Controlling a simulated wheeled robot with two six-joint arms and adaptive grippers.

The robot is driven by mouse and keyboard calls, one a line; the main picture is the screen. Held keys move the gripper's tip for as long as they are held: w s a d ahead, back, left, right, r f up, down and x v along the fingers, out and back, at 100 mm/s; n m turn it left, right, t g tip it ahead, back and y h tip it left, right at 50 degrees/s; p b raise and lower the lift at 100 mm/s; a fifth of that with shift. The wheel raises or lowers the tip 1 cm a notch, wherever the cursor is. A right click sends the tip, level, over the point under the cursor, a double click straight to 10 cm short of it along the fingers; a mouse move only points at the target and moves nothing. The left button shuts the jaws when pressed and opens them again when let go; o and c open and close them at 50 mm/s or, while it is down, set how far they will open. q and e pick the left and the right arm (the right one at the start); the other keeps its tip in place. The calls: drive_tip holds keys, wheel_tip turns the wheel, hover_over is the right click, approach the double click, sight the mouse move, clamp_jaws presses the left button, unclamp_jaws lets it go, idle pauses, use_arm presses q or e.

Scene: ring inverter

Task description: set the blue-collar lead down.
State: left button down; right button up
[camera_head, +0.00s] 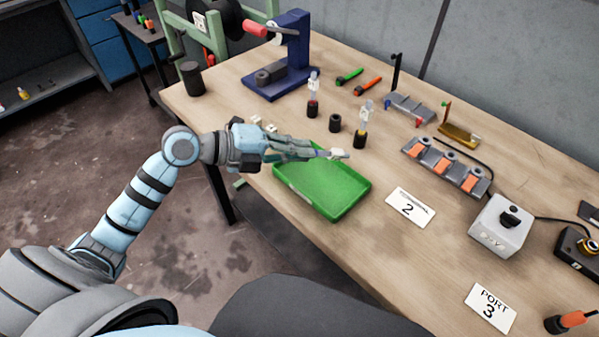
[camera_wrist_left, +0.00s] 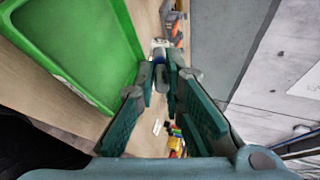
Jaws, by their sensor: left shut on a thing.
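My left gripper (camera_head: 322,153) is closed over the green tray (camera_head: 345,203), near its far edge. A small white-ended piece (camera_head: 340,154), the lead, sticks out past its fingertips. In the left wrist view the lead's white end (camera_wrist_left: 160,43) and a bit of blue (camera_wrist_left: 159,57) show between the fingertips (camera_wrist_left: 166,72); the fingers hide most of it. Two other leads stand upright in dark holders, one with a red collar (camera_head: 312,97) and one with a yellow collar (camera_head: 361,125). An empty-looking black holder (camera_head: 335,123) stands between them. My right gripper is not in view.
A blue press-like stand (camera_head: 290,55) is at the back. A grey fixture with orange blocks (camera_head: 445,166), a white box with a black knob (camera_head: 500,225) and a white card marked 2 (camera_head: 410,206) lie right. Bare tabletop lies between the card and the holders.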

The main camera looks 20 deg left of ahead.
use_arm(q)
wheel_tip(320, 180, down, 6)
drive_tip(key=shift+r, duration=0.1)
drive_tip(key=shift+b, duration=0.45)
drive_tip(key=c, duration=1.9)
unclamp_jaws()
drive_tip(key=p+v, duration=0.9)
drive_tip(key=v, duration=0.3)
